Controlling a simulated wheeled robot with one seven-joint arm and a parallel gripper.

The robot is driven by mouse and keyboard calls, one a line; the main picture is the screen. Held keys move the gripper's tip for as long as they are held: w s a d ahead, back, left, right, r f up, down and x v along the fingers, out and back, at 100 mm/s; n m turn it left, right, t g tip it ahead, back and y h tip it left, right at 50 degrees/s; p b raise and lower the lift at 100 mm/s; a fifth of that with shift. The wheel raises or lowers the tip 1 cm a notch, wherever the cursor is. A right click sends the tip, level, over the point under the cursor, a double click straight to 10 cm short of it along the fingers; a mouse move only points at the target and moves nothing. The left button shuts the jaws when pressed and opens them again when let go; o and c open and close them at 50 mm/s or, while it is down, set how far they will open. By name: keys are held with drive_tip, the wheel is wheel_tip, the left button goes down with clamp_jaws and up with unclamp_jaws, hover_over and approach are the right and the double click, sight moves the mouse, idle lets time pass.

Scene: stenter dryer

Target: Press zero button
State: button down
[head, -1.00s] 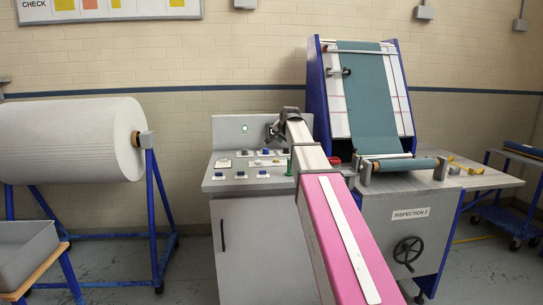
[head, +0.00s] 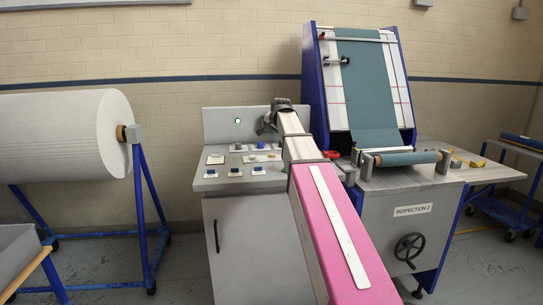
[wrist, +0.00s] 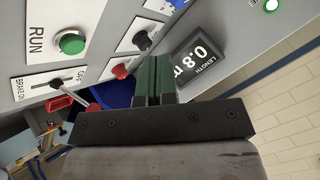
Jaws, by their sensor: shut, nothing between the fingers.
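The grey control panel (head: 215,182) stands in front of the wall, with several small dark and blue buttons on its sloping top. I cannot read which one is the zero button in the head view. My gripper (wrist: 157,62) is shut and empty, its dark green fingers over the panel face in the wrist view. Beside the fingers is a display (wrist: 195,60) reading LENGTH 0.8 m. A black knob (wrist: 142,41), a red knob (wrist: 121,71) and a green RUN button (wrist: 71,43) lie left of it. No zero label is legible; my fingers and wrist hide part of the panel.
A red-handled brake lever (wrist: 60,103) juts from the panel. The inspection frame with teal cloth (head: 368,90) stands right of the panel, and a large white roll (head: 60,135) stands left.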

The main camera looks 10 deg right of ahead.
drive_tip(key=shift+f, duration=3.8)
drive_tip(key=shift+f, duration=0.15)
drive_tip(key=shift+f, duration=0.25)
drive_tip(key=shift+f, duration=0.55)
drive_tip(key=shift+r, duration=1)
drive_tip(key=shift+r, duration=0.1)
drive_tip(key=shift+r, duration=2.4)
